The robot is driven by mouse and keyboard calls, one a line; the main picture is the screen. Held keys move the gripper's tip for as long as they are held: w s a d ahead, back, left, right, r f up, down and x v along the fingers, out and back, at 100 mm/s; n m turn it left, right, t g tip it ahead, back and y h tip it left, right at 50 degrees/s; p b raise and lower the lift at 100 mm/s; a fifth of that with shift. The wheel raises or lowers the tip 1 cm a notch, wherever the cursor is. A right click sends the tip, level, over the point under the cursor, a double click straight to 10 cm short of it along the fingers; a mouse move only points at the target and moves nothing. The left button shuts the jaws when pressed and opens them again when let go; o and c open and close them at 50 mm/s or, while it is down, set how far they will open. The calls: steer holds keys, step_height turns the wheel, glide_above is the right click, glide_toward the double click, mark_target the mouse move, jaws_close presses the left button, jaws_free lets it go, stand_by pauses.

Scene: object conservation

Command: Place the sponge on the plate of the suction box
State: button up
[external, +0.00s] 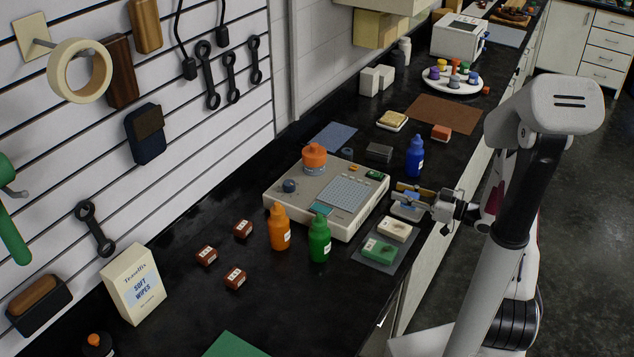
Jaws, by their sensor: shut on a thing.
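The suction box (285,213) is a beige case in the middle of the bench. Its plate is a grey perforated square (348,190) on top, with nothing lying on it. My gripper (408,198) is just right of the box, near the bench's front edge. A pale block (396,228) and a green block (381,250) lie on a grey mat (403,252) below the gripper.
An orange bottle (279,232) and a green bottle (319,243) stand at the box's front side. An orange knob (314,157) rises from its back corner. A blue bottle (414,160) stands behind my gripper. Several small brown boxes (206,255) lie left on the black bench.

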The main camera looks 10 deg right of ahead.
steer(key=shift+f, duration=0.7)
steer(key=shift+f, duration=0.2)
steer(key=o, duration=0.9)
steer(key=shift+d, duration=0.1)
steer(key=shift+v, duration=3.8)
steer(key=shift+s+f, duration=0.15)
steer(key=shift+c, duration=0.6)
